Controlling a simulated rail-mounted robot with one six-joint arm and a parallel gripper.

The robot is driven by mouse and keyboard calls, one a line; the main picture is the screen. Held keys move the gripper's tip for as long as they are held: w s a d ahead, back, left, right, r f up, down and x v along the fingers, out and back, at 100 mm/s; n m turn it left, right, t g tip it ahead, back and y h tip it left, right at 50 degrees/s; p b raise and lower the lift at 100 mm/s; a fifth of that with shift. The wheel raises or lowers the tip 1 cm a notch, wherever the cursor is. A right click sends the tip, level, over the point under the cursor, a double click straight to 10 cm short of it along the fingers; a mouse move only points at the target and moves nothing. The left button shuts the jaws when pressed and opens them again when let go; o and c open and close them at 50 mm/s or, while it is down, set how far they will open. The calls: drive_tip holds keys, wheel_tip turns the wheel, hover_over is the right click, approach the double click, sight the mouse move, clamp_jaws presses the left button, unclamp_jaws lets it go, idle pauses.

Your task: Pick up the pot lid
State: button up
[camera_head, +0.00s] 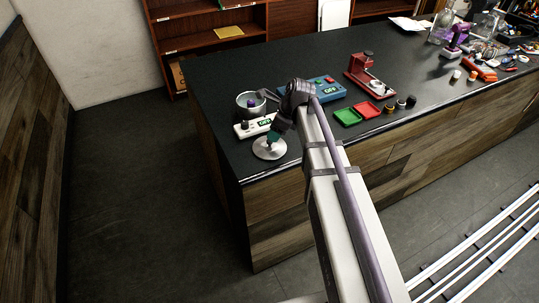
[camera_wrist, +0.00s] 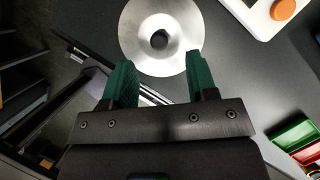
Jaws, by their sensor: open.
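The pot lid (camera_head: 268,150) is a round, shiny metal disc lying on the dark counter near its front left corner. In the wrist view the lid (camera_wrist: 140,50) fills the top middle, with a dark round knob at its centre. My gripper (camera_head: 273,138) is over the lid in the head view. In the wrist view my gripper (camera_wrist: 160,62) has its two green fingers apart, one to each side of the knob and nearer the picture's bottom. Nothing is between them. I cannot tell the height of the fingertips above the lid.
A blue device (camera_head: 325,91), a red machine (camera_head: 368,77), and green (camera_head: 347,117) and red (camera_head: 368,110) trays are to the right. The counter's front edge is close to the lid.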

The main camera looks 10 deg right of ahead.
sight(270, 145)
drive_tip(key=shift+a, duration=0.1)
drive_tip(key=b+x, duration=0.5)
drive_tip(key=shift+f, duration=0.3)
drive_tip(key=shift+r+p, duration=0.25)
drive_tip(key=shift+p, duration=0.05)
drive_tip(key=shift+c, duration=0.3)
clamp_jaws()
